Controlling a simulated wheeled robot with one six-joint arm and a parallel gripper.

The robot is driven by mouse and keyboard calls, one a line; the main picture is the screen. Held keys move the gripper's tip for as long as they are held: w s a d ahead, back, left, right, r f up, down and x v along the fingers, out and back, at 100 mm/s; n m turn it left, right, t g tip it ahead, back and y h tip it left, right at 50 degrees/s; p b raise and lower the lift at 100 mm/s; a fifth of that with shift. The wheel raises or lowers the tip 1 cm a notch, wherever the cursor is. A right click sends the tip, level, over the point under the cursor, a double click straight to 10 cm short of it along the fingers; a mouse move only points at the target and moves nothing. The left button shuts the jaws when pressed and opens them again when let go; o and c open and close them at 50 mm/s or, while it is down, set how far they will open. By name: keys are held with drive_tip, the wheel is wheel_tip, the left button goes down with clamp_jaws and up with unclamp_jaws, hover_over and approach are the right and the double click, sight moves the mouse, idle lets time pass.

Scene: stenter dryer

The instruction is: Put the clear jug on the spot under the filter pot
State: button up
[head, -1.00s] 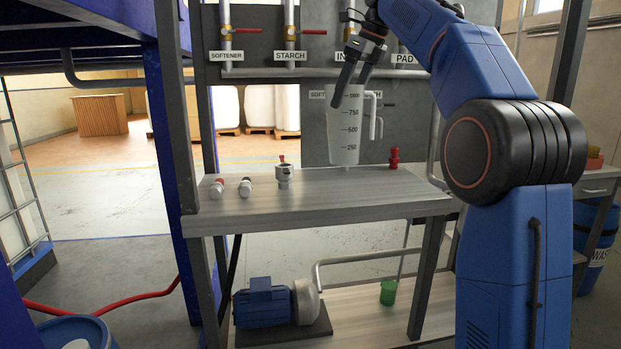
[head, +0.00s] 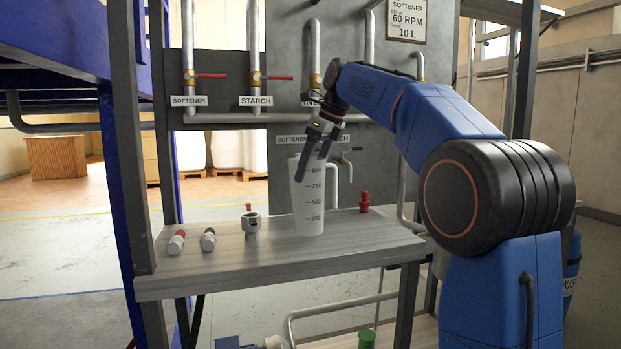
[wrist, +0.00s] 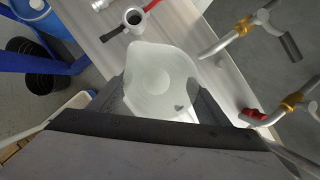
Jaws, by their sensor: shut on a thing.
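The clear jug (head: 309,212), tall with dark volume marks, is upright at the bench in the head view. Its base shows against the bench top; I cannot tell whether it touches. My gripper (head: 313,165) is shut on the jug near its rim. In the wrist view the jug (wrist: 158,75) is seen from above, between the two fingers of my gripper (wrist: 163,105). A small grey pot with a red knob (head: 251,224) stands on the bench left of the jug; I cannot tell if it is the filter pot. I cannot make out a marked spot.
The grey bench (head: 280,265) has two small bottles (head: 176,242) at its left and a red fitting (head: 364,196) right of the jug. Pipes with red valves and a SOFTENER label (head: 189,100) run along the panel behind. A green cup (head: 367,339) is on the lower shelf.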

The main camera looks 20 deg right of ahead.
drive_tip(key=shift+f, duration=1.2)
drive_tip(key=o, duration=1.4)
drive_tip(key=shift+v, duration=6.1)
drive_tip(key=shift+s, duration=0.1)
